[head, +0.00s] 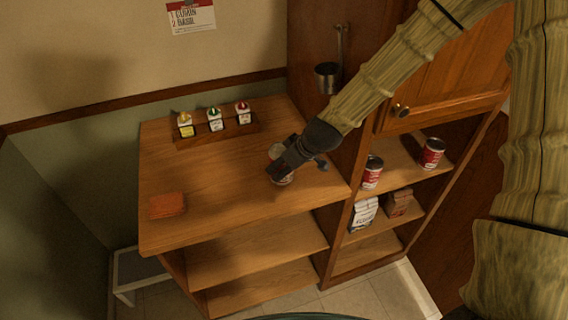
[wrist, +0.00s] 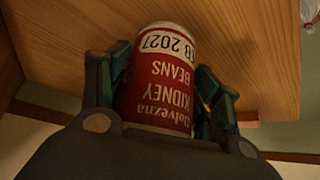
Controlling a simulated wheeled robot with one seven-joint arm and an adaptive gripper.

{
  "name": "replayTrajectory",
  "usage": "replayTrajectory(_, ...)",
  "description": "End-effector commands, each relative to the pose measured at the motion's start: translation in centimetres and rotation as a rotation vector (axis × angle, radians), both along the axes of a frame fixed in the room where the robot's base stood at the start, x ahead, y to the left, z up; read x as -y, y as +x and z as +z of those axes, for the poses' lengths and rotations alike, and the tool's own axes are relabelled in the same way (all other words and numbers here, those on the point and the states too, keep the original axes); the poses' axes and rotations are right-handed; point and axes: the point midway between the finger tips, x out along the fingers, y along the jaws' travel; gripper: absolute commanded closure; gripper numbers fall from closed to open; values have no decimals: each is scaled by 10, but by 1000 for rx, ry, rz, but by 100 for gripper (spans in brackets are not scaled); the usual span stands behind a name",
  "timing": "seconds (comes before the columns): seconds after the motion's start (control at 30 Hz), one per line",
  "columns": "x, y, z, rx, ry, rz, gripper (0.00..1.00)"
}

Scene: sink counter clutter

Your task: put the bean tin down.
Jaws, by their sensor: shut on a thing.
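In the head view my gripper (head: 280,167) is over the right part of the wooden counter top (head: 225,185). The tin is mostly hidden there, with a bit of red and white (head: 284,181) showing below the fingers. I cannot tell whether the tin touches the counter.
A rack (head: 218,134) with several small labelled jars stands at the counter's back. An orange-red cloth or sponge (head: 167,205) lies at front left. Two red tins (head: 371,173) (head: 432,153) and two bags (head: 363,215) (head: 398,203) stand on shelves at right. The counter's middle is clear.

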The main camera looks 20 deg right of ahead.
Motion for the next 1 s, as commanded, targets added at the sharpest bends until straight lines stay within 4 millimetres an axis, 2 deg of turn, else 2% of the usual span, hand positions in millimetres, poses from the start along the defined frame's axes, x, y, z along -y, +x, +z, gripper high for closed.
replayTrajectory(0.5,0,0,-6,1,0,-1,76)
replayTrajectory(0.53,0,0,-5,1,0,-1,31)
replayTrajectory(0.6,0,0,-5,1,0,-1,18)
replayTrajectory(0.63,0,0,-5,1,0,-1,14)
replayTrajectory(1.0,0,0,-3,1,0,-1,14)
